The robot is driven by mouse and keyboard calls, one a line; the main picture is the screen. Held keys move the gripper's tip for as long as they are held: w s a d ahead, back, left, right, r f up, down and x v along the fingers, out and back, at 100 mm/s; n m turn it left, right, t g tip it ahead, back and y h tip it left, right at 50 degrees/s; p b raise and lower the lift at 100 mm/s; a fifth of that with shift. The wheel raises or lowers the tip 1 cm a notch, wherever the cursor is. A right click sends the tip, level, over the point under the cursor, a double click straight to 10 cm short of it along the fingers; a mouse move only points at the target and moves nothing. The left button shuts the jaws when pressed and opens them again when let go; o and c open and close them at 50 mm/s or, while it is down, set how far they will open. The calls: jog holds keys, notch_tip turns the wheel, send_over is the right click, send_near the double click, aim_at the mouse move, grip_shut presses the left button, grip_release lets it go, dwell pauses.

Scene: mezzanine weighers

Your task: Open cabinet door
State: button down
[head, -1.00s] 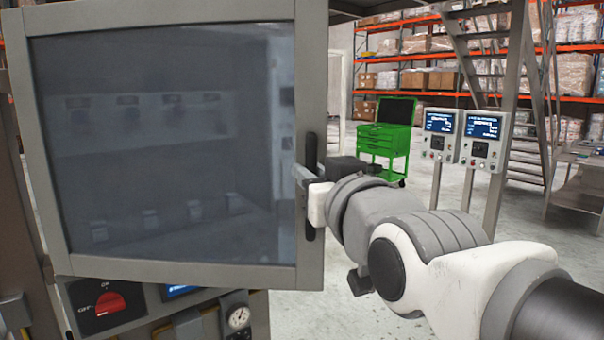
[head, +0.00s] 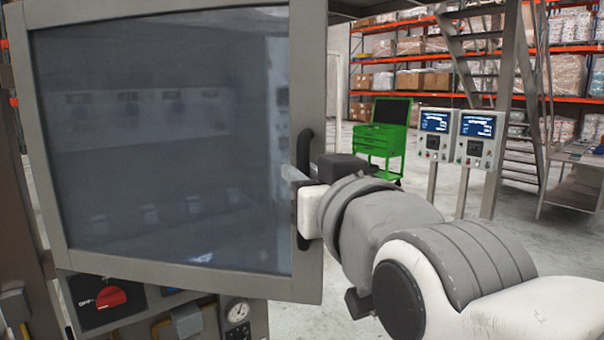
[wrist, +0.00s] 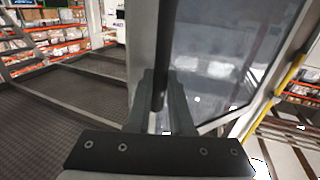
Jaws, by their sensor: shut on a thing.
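The cabinet door (head: 170,270) fills the left of the head view, a grey frame around a dark, see-through pane (head: 150,130). Its black upright bar handle (head: 304,150) is on the right side of the frame. My gripper (head: 297,175) comes from the right and is shut on the handle, around its middle. In the wrist view, the handle (wrist: 160,60) runs between the two fingers of my gripper (wrist: 159,80), with the glazed door to its right. The door stands in front of the switch panel below it; how wide it is open is hard to tell.
A panel with a red rotary switch (head: 110,297) and a round gauge (head: 237,312) shows below the door. A green tool cart (head: 383,140), two display stands (head: 478,135) and metal stairs (head: 480,60) stand behind on the right. Some floor between is clear.

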jog(key=c, duration=0.8)
grip_release()
jog(key=shift+a, duration=0.1)
jog(key=shift+s, duration=0.15)
